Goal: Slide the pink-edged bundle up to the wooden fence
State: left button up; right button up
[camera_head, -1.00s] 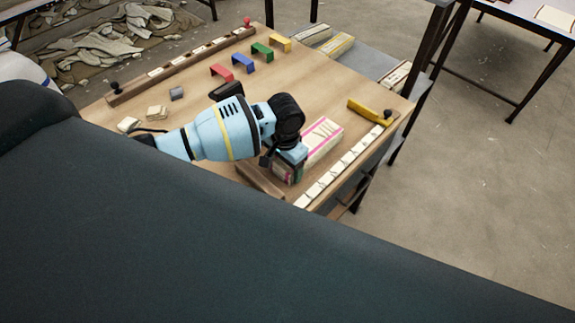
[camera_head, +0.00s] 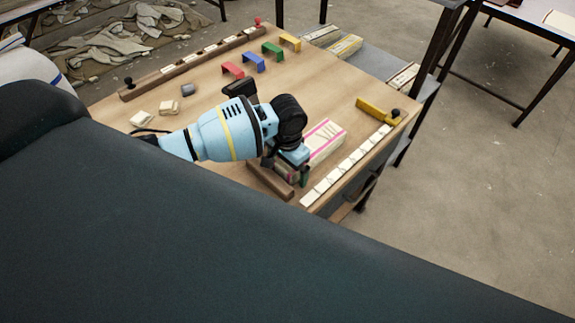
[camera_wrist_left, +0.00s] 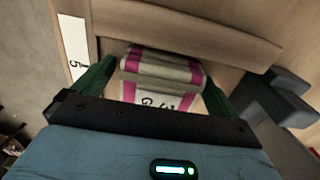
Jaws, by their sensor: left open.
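The pink-edged bundle (camera_head: 325,138) is a cream folded cloth block with pink stripes, lying flat near the table's ruler edge. My left gripper (camera_head: 292,172) is over its near end in the head view and hides part of it. In the left wrist view, the open green fingers (camera_wrist_left: 158,88) stand on either side of the bundle (camera_wrist_left: 160,67). The wooden fence (camera_head: 270,182) is a low brown bar just past that end. The fence (camera_wrist_left: 190,28) also shows across the top of the wrist view, very close to the bundle; I cannot tell whether they touch. My right gripper is out of view.
A white marked strip (camera_head: 345,168) runs along the table edge beside the bundle, with a yellow piece (camera_head: 378,110) at its far end. Red, blue, green and yellow clips (camera_head: 253,62) stand farther back. Small cream pieces (camera_head: 168,108) lie left. The middle of the table (camera_head: 320,85) is clear.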

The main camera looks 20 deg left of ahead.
pick_arm(q)
jog(key=shift+r, duration=0.15)
notch_tip(320, 180, up, 8)
jog(key=shift+f, duration=0.2)
dwell(0.7)
